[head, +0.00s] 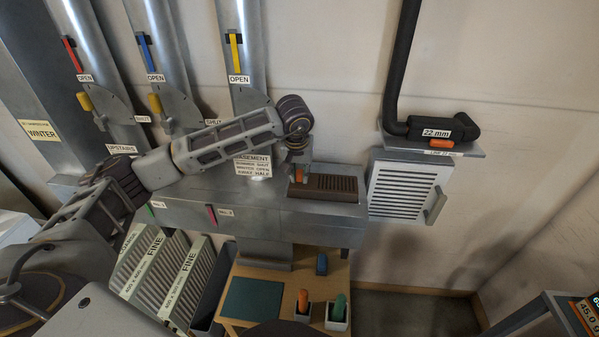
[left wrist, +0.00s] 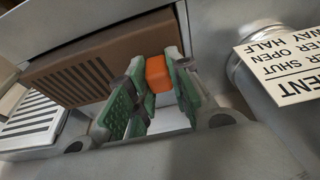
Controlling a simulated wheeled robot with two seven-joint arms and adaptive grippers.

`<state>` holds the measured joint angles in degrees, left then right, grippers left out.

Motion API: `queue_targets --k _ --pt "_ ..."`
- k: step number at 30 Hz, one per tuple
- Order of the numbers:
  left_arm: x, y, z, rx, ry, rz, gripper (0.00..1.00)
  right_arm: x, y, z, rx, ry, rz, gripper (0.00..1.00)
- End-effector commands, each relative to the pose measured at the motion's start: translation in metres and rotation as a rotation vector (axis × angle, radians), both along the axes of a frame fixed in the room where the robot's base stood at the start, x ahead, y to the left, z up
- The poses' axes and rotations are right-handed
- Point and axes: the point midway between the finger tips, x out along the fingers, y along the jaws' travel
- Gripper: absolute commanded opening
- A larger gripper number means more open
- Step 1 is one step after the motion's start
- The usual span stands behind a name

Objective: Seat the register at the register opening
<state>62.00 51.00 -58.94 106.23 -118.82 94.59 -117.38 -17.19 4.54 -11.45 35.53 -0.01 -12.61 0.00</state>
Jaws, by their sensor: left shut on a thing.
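The register (head: 330,188) is a brown slatted grille with an orange tab. It is at the top of the grey metal duct box, right of the "BASEMENT" label. My left gripper (head: 298,172) is above its left end. In the left wrist view, the register (left wrist: 100,62) shows its brown side and dark slots. My left gripper (left wrist: 150,88), with green finger pads, is shut on the orange tab (left wrist: 157,73). The register opening is hidden, under or behind the register. I cannot tell whether the register lies flush. My right gripper is not in view.
A white louvred panel (head: 402,190) with a handle is right of the duct box (head: 305,225). A black pipe (head: 399,70) is above it. Below, a wooden bench (head: 290,264) holds a green mat (head: 252,300) and two cups with tools. Filters (head: 150,270) stand left.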

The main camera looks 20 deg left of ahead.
Motion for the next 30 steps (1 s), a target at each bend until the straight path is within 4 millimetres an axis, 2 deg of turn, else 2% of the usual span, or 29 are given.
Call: queue_targets --k 30 --pt "0.001 0.000 -0.014 -0.002 -0.003 0.000 0.00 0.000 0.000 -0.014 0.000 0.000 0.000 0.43"
